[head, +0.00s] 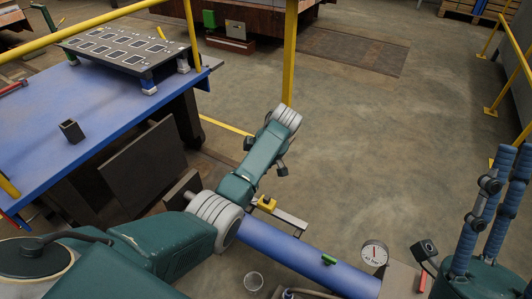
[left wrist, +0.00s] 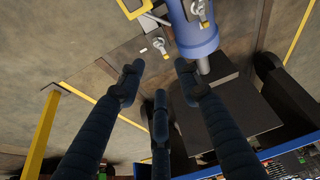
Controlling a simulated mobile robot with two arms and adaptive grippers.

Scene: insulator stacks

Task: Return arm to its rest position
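My left arm (head: 262,150) comes in from the lower left in the head view and reaches out over the floor beside the blue table. Its gripper is hidden behind the wrist there. In the left wrist view my left gripper (left wrist: 160,73) has its dark blue ribbed fingers spread, with nothing held between them. My right gripper (head: 511,155) is at the right edge of the head view, its ribbed blue fingers pointing up and apart. I see nothing between them; part is cut off by the frame.
A blue table (head: 105,150) with a panel of square openings (head: 125,48) stands left. A blue pipe (head: 300,262) with a pressure gauge (head: 374,254) lies below my left arm. A yellow post (head: 290,50) stands beyond its wrist. Open floor (head: 380,150) lies at centre right.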

